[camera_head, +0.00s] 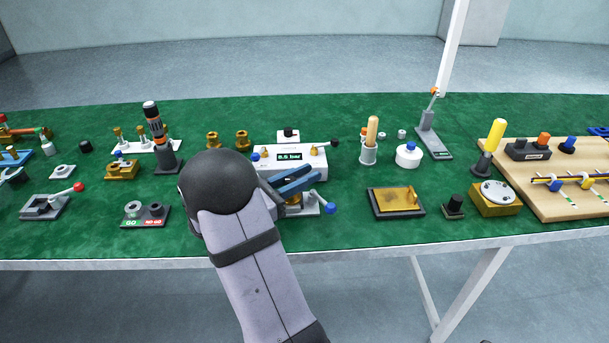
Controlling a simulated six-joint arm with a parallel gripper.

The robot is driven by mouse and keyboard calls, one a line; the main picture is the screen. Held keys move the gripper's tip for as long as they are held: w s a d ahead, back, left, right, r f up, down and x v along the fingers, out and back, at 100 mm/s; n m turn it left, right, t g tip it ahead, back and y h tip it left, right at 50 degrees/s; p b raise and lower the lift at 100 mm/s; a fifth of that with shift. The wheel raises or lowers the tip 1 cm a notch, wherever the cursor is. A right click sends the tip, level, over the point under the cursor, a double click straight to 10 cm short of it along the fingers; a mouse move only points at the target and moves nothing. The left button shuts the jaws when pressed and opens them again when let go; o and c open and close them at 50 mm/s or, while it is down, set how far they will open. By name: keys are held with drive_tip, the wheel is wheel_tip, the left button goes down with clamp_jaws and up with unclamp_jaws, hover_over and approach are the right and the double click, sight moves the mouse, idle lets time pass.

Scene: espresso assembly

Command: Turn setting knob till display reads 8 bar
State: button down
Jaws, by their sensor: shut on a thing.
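A white test unit (309,168) stands on the green table, with a small lit display (289,156) on its front. The green digits are small and seem to read 8.5 bar. My gripper (312,175), with blue fingers, reaches in from the lower left to the unit's front face, just below the display. The fingers are shut at the front of the unit. The setting knob is not clearly visible; it seems to be between the fingertips, hidden by them. My wrist covers the area left of the fingers.
A metal fixture with a blue-ball lever (329,208) sits close below my fingers. A black-tipped lever (334,143) sticks out at the unit's right. Brass fittings (242,140) stand behind my wrist. A brass plate tray (396,202) lies right, with clear green table between.

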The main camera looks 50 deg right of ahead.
sight(291, 178)
drive_tip(key=shift+w+n+t, duration=0.15)
drive_tip(key=shift+n+t, duration=0.45)
drive_tip(key=shift+t, duration=0.4)
drive_tip(key=shift+w+n+t+p, duration=0.15)
drive_tip(key=shift+n+t+p, duration=0.2)
drive_tip(key=shift+n+t, duration=0.25)
drive_tip(key=n+t, duration=0.1)
drive_tip(key=t, duration=0.2)
drive_tip(key=w+n+t+b, duration=0.1)
drive_tip(key=n+t, duration=0.1)
drive_tip(key=shift+f+t, duration=0.1)
drive_tip(key=shift+t, duration=0.3)
drive_tip(key=shift+w+a+n+t+y+b, duration=0.15)
drive_tip(key=shift+n+t+y+b, duration=0.15)
drive_tip(key=shift+n+t+b, duration=0.25)
drive_tip(key=shift+w+n+t+y+b, duration=0.2)
drive_tip(key=shift+n+t+y+b, duration=0.15)
drive_tip(key=shift+t, duration=0.3)
drive_tip(key=shift+w+a+n+t+y+b, duration=0.15)
drive_tip(key=shift+n+t+y+b, duration=0.1)
drive_tip(key=shift+n+t+b, duration=0.3)
drive_tip(key=shift+w+a+n+t+y+b, duration=0.15)
drive_tip(key=shift+n+t+y+b, duration=0.45)
drive_tip(key=shift+b, duration=0.4)
drive_tip(key=shift+w+d+n+t+y+b, duration=0.15)
drive_tip(key=shift+n+t+y+b, duration=0.2)
drive_tip(key=shift+t+b, duration=0.5)
